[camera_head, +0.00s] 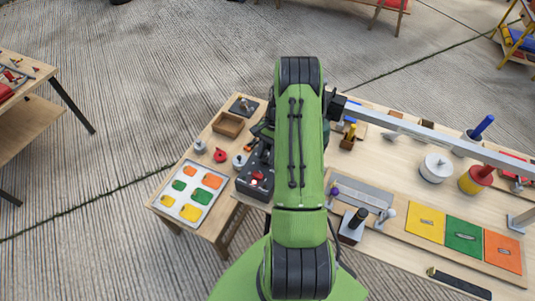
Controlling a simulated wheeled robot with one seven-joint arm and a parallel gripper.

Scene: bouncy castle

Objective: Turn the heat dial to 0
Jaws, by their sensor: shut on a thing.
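A dark grey control box (250,188) with small red and pale knobs stands on the wooden table, just left of my green arm. I cannot make out which knob is the heat dial, or any numbers on it. My gripper (264,132) shows only as a dark part at the left edge of my arm, over the far end of the box. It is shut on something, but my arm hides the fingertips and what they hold.
Left of the box are a white tray (171,205) with coloured pieces, a red round piece (220,155) and a wooden box (228,124). Right of my arm are a long metal bar (435,133), a white canister (436,167) and coloured panels (464,236).

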